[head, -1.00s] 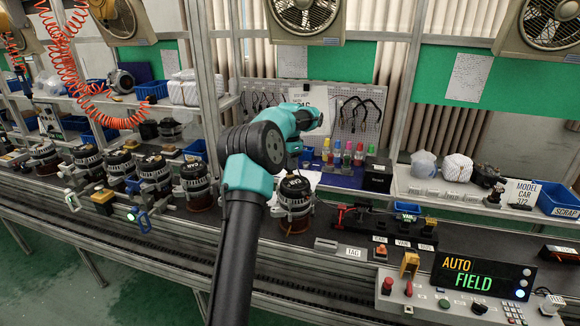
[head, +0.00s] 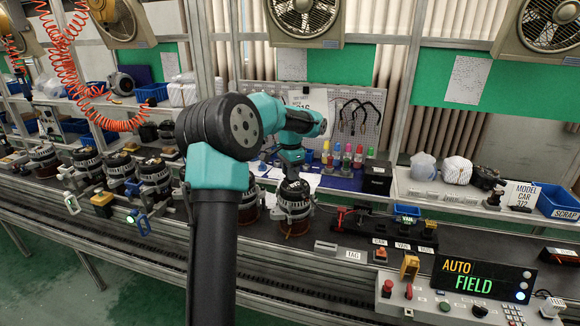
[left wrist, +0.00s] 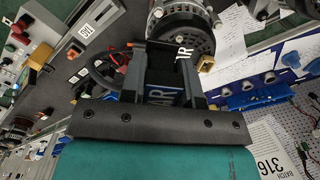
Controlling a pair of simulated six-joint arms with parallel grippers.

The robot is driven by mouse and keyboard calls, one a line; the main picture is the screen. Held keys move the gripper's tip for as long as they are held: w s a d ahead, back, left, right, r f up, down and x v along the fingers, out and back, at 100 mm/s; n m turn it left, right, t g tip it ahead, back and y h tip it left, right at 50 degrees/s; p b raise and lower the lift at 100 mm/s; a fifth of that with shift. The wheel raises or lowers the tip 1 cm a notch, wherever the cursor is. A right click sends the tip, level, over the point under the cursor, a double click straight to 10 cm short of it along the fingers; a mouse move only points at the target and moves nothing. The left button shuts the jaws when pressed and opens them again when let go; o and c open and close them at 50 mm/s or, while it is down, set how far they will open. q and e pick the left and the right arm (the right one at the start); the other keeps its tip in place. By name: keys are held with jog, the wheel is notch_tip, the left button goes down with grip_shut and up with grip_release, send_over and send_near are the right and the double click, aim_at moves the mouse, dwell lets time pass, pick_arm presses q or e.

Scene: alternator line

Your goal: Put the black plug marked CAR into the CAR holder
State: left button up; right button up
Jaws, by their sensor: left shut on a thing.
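My left gripper (head: 292,171) points down at the top of an alternator (head: 294,206) on the line. In the left wrist view the gripper (left wrist: 170,62) is shut on a black plug (left wrist: 161,80), with the letters AR showing between the fingers. The alternator (left wrist: 168,22) lies just beyond the fingertips; I cannot tell whether the plug still touches it. The CAR holder (head: 380,230) is in the dark row of holders right of the alternator, behind a small white label that seems to read CAR. My right gripper is not in view.
More alternators (head: 155,175) stand along the line at left. A red-handled fixture (head: 340,216) lies between the alternator and the holders. A control box (head: 450,303) with buttons and a display (head: 482,277) stands at front right. Colored bottles (head: 346,156) stand behind.

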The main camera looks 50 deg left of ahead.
pick_arm(q)
jog(key=s+d, duration=0.4)
jog(key=shift+d+r, duration=0.3)
jog(key=shift+d, duration=0.1)
jog(key=shift+r, duration=0.1)
jog(key=shift+s+r, duration=0.1)
jog(key=shift+r, duration=1.55)
